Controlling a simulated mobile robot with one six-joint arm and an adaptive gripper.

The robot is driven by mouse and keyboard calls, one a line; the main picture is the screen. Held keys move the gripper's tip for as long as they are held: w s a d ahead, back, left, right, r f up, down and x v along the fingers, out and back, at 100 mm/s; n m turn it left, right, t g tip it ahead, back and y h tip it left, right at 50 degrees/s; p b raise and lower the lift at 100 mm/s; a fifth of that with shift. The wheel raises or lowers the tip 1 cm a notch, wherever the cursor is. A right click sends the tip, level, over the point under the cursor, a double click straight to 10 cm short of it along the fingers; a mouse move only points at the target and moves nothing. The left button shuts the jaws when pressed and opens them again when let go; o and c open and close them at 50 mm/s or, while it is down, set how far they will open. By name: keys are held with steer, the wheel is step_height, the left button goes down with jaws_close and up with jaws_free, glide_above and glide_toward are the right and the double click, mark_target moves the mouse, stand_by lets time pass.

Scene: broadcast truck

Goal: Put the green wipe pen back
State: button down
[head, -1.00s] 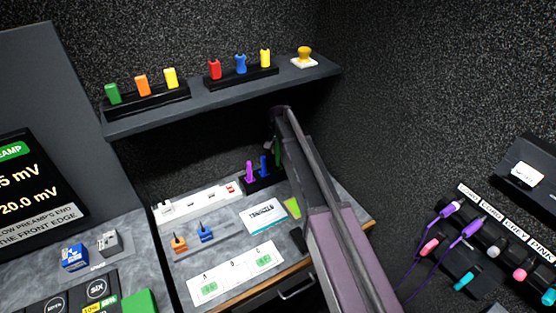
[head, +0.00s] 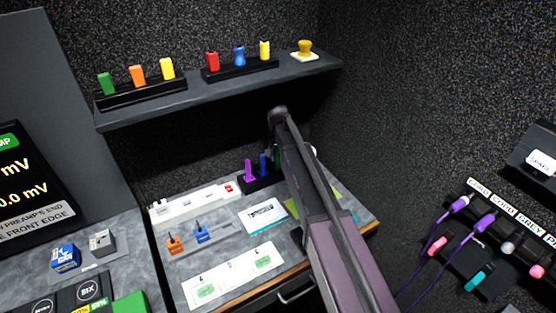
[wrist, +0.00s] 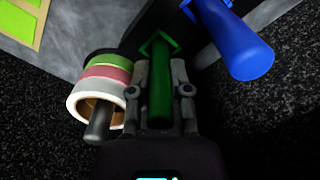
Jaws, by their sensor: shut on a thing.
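The green wipe pen (wrist: 160,88) stands between the fingers of my gripper (wrist: 162,80), which is shut on it. In the wrist view the pen's far end lies within a green-edged square slot (wrist: 172,41) of the black pen holder (wrist: 203,52); how deep it sits I cannot tell. The blue pen (wrist: 238,45) stands in the holder beside it. In the head view the holder (head: 258,184) carries the purple pen (head: 250,170) and the blue pen, with a sliver of the green pen (head: 277,155) beside my arm. My arm hides the fingers there.
Tape rolls (wrist: 100,88) on a peg stand close left of my gripper in the wrist view. A white strip (head: 195,202) and cards lie on the desk.

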steer(key=shift+f, duration=0.1)
steer(key=c, duration=0.6)
jaws_free()
steer(key=shift+o, duration=0.2)
steer(key=shift+r, duration=0.2)
step_height(320, 180, up, 7)
steer(key=p, duration=0.7)
steer(key=shift+r, duration=0.2)
stand_by(0.4)
steer(key=s+d+n, duration=0.2)
steer(key=s+d, duration=2.1)
steer(key=s, duration=0.3)
steer(key=shift+d, duration=0.15)
